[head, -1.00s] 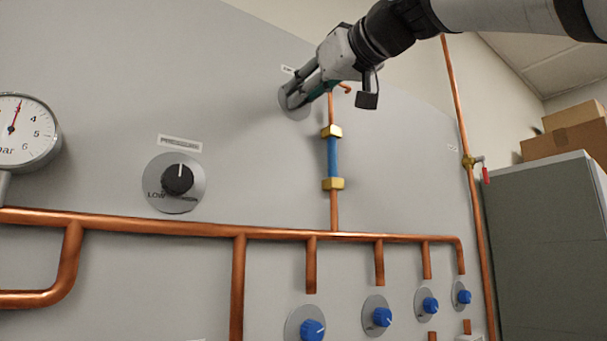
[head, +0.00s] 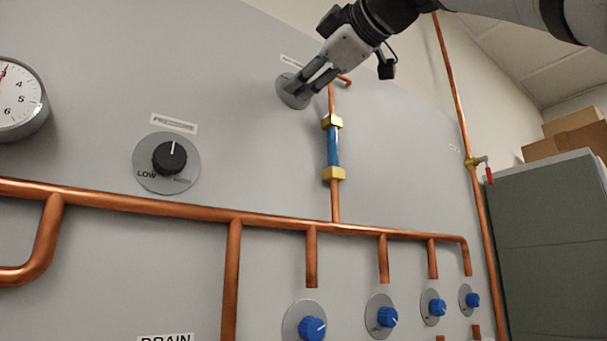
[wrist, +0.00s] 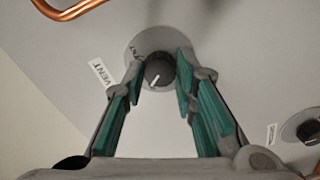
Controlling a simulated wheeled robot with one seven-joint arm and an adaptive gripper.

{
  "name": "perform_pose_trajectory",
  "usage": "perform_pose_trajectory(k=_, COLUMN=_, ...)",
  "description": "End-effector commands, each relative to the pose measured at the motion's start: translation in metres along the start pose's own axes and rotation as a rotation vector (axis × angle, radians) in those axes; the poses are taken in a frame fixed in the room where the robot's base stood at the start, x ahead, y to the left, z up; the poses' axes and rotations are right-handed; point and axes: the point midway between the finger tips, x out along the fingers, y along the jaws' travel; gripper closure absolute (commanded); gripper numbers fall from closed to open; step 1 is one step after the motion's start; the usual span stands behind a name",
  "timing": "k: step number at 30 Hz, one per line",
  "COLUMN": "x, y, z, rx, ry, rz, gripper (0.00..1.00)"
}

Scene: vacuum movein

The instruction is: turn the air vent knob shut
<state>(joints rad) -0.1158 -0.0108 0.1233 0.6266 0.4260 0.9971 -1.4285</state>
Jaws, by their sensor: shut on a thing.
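The air vent knob (wrist: 159,72) is a dark round knob with a white pointer line, on a grey disc (wrist: 147,41) with small lettering I cannot read fully. A white label reading VENT (wrist: 103,75) is beside the disc. In the wrist view my gripper (wrist: 160,66) has one teal-padded finger on each side of the knob and is shut on it. The pointer line points down and slightly left in that view. In the head view my gripper (head: 303,88) reaches the vent's disc (head: 290,92) high on the grey panel, and its fingers hide the knob.
A copper pipe (wrist: 70,8) passes near the vent disc. In the head view a pressure knob (head: 169,158), several blue valve knobs (head: 388,317) and a gauge (head: 20,98) are on the panel. A grey cabinet (head: 550,240) stands at the right.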

Motion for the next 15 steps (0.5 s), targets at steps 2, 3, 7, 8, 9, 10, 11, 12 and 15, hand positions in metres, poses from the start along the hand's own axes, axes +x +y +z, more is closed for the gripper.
perform_pose_trajectory(k=2, x=0.0006, y=-0.0011, z=0.0, rx=-0.047, ry=0.001, rz=-0.002, gripper=1.0)
perform_pose_trajectory(k=3, x=0.0006, y=-0.0012, z=0.0001, rx=-0.071, ry=0.001, rz=-0.002, gripper=1.0)
perform_pose_trajectory(k=7, x=0.0004, y=-0.0012, z=0.0, rx=-0.131, ry=0.001, rz=-0.003, gripper=1.0)
perform_pose_trajectory(k=8, x=0.0005, y=-0.0013, z=0.0001, rx=-0.142, ry=0.001, rz=-0.003, gripper=1.0)
perform_pose_trajectory(k=9, x=0.0005, y=-0.0014, z=0.0001, rx=-0.154, ry=0.0, rz=-0.003, gripper=1.0)
perform_pose_trajectory(k=10, x=0.0005, y=-0.0014, z=0.0001, rx=-0.163, ry=0.0, rz=-0.004, gripper=1.0)
perform_pose_trajectory(k=11, x=0.0005, y=-0.0015, z=0.0001, rx=-0.171, ry=0.0, rz=-0.004, gripper=1.0)
perform_pose_trajectory(k=12, x=0.0005, y=-0.0015, z=0.0001, rx=-0.179, ry=0.0, rz=-0.004, gripper=1.0)
perform_pose_trajectory(k=15, x=0.0005, y=-0.0016, z=0.0001, rx=-0.194, ry=0.0, rz=-0.004, gripper=1.0)
